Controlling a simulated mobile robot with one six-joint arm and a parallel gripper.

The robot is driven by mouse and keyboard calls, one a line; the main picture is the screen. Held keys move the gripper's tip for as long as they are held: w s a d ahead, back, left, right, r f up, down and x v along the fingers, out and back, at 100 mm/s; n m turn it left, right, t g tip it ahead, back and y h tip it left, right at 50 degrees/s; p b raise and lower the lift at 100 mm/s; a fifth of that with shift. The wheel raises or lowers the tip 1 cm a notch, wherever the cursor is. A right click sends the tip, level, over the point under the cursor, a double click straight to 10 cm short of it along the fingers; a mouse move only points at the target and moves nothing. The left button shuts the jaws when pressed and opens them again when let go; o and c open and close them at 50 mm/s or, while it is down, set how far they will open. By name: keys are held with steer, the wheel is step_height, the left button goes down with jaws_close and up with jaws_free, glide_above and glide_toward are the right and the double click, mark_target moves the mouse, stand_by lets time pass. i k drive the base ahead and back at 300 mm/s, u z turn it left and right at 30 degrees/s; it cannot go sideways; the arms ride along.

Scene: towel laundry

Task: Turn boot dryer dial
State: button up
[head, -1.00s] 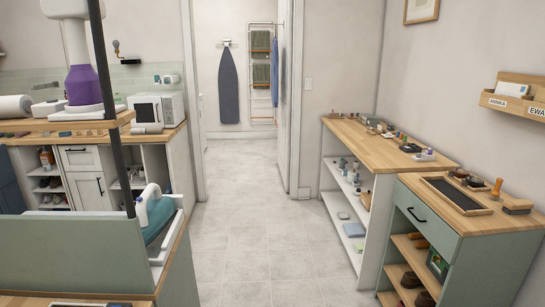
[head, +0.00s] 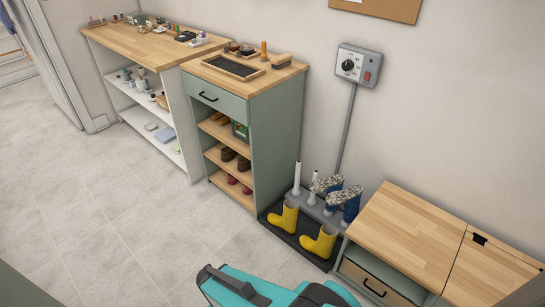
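The boot dryer's grey control box (head: 359,53) is mounted on the wall in the right half of the head view. A round black dial (head: 348,65) is on its left side and a red switch (head: 367,76) is at its lower right. The dial's pointer is too small to read. A grey conduit (head: 347,130) runs from the box down to the boot dryer (head: 300,197), which has upright white tubes. Patterned blue boots (head: 343,200) sit upside down on it, and yellow boots (head: 318,242) stand on the tray in front. My gripper is not in view.
A green shelf cabinet (head: 272,132) stands left of the dryer, with a white shelf unit (head: 163,125) beyond. A low wooden-topped cabinet (head: 410,235) is to its right. A teal and black object (head: 255,289) fills the bottom edge. Floor (head: 130,225) at left is clear.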

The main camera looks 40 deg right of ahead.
mark_target(347, 65)
steer(key=z, duration=4.65)
steer(key=i, duration=0.1)
steer(key=u, duration=3.05)
steer(key=i, duration=0.6)
steer(key=z, duration=0.1)
steer(key=k, duration=0.6)
